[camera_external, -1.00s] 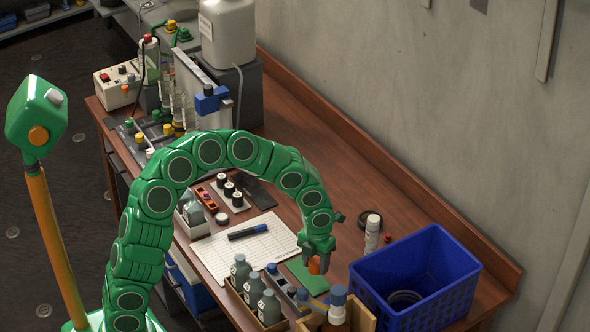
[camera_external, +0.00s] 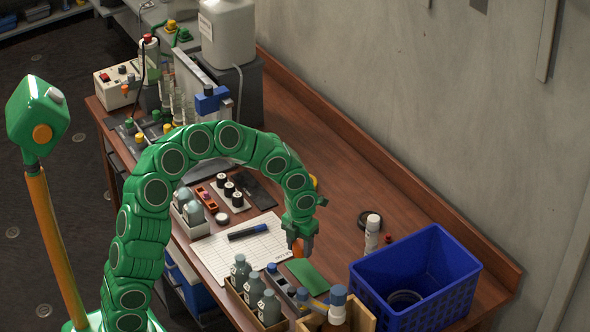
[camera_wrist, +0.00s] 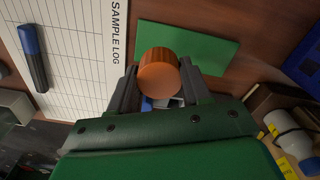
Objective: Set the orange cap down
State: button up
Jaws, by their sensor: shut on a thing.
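The orange cap (camera_wrist: 158,74) is between the two fingers of my gripper (camera_wrist: 160,90), which is shut on it. In the external view the cap (camera_external: 297,248) shows as a small orange patch below my gripper (camera_external: 299,243). The gripper hangs over the right edge of the white sample log sheet (camera_external: 240,252). A flat green mat (camera_external: 308,275) lies just to the lower right of the cap; in the wrist view the mat (camera_wrist: 205,50) lies beyond the cap. I cannot tell the exact height of the cap above the table.
A blue crate (camera_external: 420,295) stands to the right. A wooden box of grey bottles (camera_external: 254,288) and a brown bottle with a blue cap (camera_external: 337,306) stand at the front. A marker (camera_external: 247,231) lies on the sheet. The table behind the gripper is fairly clear.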

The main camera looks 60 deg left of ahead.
aim_at(300, 267)
jog(key=shift+f, duration=2.7)
jog(key=shift+f, duration=0.1)
jog(key=o, duration=1)
notch_tip(300, 267, up, 12)
jog(key=shift+r, duration=0.15)
